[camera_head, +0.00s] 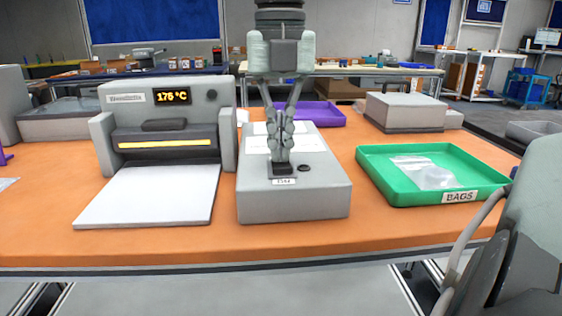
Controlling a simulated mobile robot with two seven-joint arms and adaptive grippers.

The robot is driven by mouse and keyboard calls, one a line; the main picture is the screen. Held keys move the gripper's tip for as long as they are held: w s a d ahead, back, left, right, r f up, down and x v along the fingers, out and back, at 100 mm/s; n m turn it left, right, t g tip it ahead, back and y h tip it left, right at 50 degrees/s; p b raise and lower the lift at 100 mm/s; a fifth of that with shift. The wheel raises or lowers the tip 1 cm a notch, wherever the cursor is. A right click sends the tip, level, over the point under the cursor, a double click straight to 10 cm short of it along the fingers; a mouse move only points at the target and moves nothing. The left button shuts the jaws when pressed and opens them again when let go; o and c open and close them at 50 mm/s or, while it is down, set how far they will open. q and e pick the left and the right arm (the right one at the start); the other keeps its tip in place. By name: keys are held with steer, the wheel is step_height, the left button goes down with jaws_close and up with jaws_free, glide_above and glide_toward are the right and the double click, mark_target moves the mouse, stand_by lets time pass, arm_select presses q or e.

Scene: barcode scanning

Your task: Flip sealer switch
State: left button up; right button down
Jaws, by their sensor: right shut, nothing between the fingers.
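My right gripper (281,160) points straight down over the grey box (295,205) in the middle of the table. Its fingers are shut and empty. The fingertips are at a small black switch block (284,171) on the box's top, partly hidden by them. I cannot tell whether they touch it or which way it is set. A small white label (284,181) sits in front of the switch, too small to read surely. The sealer-like machine (165,125) at the left shows 175 °C on its display (172,97). My left gripper is not in view.
A round black knob (304,168) sits right of the switch. A green tray (400,194) labelled BAGS, with clear bags (425,175), is at the right. A white plate (150,195) lies before the machine. A purple tray (318,112) is behind. The orange table's front strip (240,245) is clear.

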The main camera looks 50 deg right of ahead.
steer(key=shift+r+p, duration=1.7)
steer(key=shift+r, duration=1.75)
